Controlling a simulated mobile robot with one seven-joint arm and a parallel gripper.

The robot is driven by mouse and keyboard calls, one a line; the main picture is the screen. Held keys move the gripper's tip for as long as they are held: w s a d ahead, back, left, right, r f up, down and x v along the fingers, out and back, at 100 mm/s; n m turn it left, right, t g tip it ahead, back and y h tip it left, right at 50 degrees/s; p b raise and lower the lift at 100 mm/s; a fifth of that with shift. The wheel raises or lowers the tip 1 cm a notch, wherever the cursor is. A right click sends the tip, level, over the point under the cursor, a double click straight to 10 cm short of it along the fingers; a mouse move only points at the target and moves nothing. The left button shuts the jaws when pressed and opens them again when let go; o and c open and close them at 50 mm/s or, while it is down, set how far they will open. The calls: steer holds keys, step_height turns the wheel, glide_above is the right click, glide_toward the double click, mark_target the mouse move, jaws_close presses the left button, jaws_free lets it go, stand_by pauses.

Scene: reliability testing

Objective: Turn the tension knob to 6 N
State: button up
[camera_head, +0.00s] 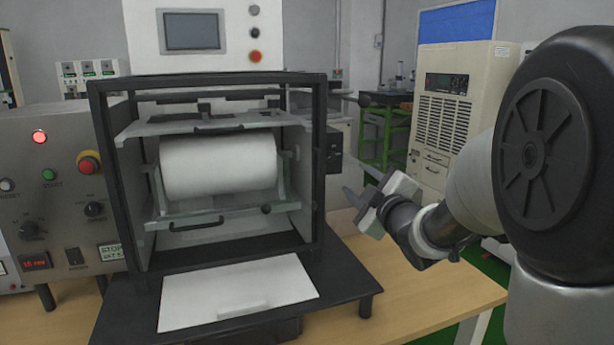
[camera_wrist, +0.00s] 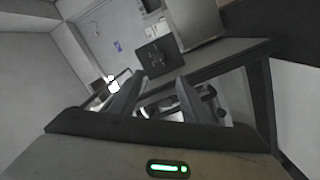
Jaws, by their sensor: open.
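A grey control panel (camera_head: 75,190) stands at the left in the head view. It carries a larger black knob (camera_head: 29,230) at lower left and a smaller black knob (camera_head: 95,209) to its right. Their labels are too small to read, so I cannot tell which is the tension knob. A red digital display (camera_head: 35,261) sits below the larger knob, its reading unclear. My gripper (camera_head: 358,181) is open and empty, right of the machine frame and far from both knobs. Its fingers also show in the wrist view (camera_wrist: 156,92), where I cannot make out either knob.
A black-framed machine (camera_head: 318,140) with a white roll (camera_head: 218,164) stands between my gripper and the panel. A white plate (camera_head: 190,300) lies in front. A red emergency button (camera_head: 88,163) and a green button (camera_head: 49,175) are on the panel. The wooden table (camera_head: 430,290) is clear at right.

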mark_target(331, 157)
steer(key=w+a, duration=0.1)
steer(key=w, duration=0.4)
steer(key=w+a, duration=0.1)
steer(key=w, duration=0.5)
steer(key=w+a, duration=0.1)
steer(key=w, duration=0.5)
steer(key=shift+r+b, duration=0.1)
steer(key=shift+b, duration=0.2)
steer(key=c, duration=1)
